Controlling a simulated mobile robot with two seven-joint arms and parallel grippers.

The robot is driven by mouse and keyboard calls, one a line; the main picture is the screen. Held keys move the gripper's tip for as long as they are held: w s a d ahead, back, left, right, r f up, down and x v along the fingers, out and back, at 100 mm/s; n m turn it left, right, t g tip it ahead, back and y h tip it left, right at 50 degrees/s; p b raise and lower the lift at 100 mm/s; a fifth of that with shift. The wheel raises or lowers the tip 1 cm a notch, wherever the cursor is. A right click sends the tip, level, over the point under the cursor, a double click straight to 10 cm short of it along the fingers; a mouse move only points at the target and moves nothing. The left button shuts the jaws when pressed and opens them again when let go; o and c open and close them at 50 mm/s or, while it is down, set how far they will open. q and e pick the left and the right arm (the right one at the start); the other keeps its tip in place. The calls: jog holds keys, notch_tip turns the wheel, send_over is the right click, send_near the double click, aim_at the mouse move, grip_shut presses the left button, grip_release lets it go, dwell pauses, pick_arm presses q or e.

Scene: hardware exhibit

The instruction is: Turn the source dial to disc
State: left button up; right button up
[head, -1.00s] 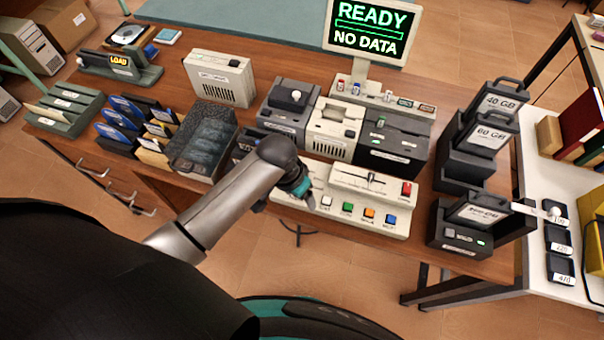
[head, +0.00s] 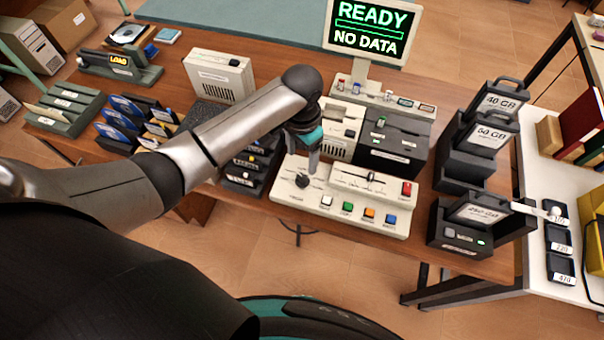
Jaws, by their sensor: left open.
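The source dial (head: 302,181) is a dark round knob on the left part of the cream control panel (head: 340,218). Its printed labels are too small to read. My left gripper (head: 312,165) is open and points down just above and behind the dial, at the panel's back left. I cannot tell whether the fingers touch the dial or panel. The screen (head: 369,29) reads READY and NO DATA. My right gripper is not in view.
The panel also has a slider (head: 371,177), a red switch (head: 407,188) and a row of coloured buttons (head: 347,208). Cartridge holders (head: 464,165) stand to the right. Small drawers (head: 245,178) stand to the left.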

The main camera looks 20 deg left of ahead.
aim_at(302, 177)
pick_arm(q)
notch_tip(302, 177, down, 9)
jog(key=shift+r+b, duration=0.1)
jog(key=shift+b, duration=0.85)
jog(key=shift+c, duration=0.2)
grip_shut()
